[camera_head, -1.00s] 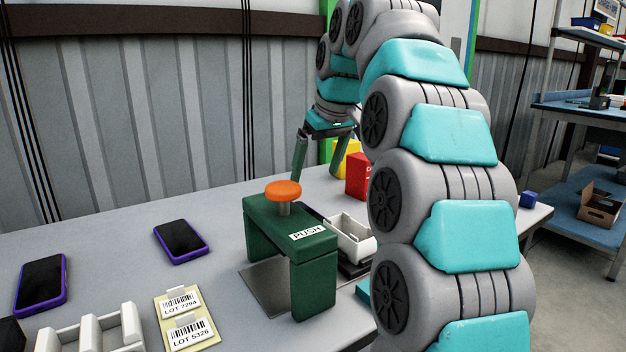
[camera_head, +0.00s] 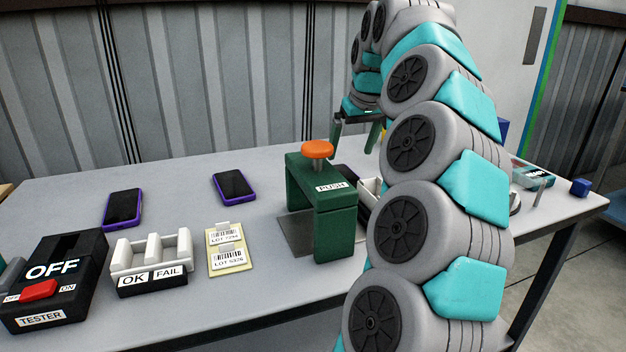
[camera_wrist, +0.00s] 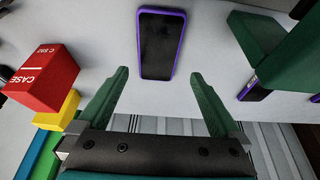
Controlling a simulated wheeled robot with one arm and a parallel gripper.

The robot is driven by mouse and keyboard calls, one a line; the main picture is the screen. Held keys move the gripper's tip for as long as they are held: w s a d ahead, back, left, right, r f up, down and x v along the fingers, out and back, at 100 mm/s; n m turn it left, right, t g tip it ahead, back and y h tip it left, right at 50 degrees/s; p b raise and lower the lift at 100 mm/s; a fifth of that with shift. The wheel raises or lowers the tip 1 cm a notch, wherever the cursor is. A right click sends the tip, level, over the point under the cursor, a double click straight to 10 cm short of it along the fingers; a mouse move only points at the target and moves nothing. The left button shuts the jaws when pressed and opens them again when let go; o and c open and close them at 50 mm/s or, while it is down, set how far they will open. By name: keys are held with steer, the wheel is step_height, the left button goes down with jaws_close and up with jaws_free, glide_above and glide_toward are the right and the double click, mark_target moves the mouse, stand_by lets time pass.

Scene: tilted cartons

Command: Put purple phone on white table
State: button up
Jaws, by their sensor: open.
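In the wrist view a purple phone (camera_wrist: 161,45), dark screen up, lies on a pale surface just beyond my gripper (camera_wrist: 159,76). The green fingers are open and apart, and the phone lies ahead of the gap between them, not held. In the head view my gripper (camera_head: 356,142) hangs behind the green press, partly hidden by my arm. Two purple phones, a left one (camera_head: 122,209) and a right one (camera_head: 233,186), lie on the pale grey-white table (camera_head: 165,175). I cannot match the wrist-view phone to a head-view one.
A green press (camera_head: 336,222) with an orange knob stands beside my arm; it also shows in the wrist view (camera_wrist: 262,45). A black tester (camera_head: 50,285), an OK/FAIL holder (camera_head: 152,262) and a lot-label board (camera_head: 228,250) stand on the table.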

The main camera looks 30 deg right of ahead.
mark_target(347, 171)
steer(key=shift+s+p+x, duration=0.1)
steer(key=shift+p+x, duration=0.1)
steer(key=shift+x, duration=1.75)
steer(key=shift+s+p+x, duration=0.15)
steer(key=shift+x, duration=1.8)
steer(key=shift+d, duration=0.1)
steer(key=c, duration=1.4)
steer(key=shift+r, duration=0.15)
steer(key=shift+r, duration=4.85)
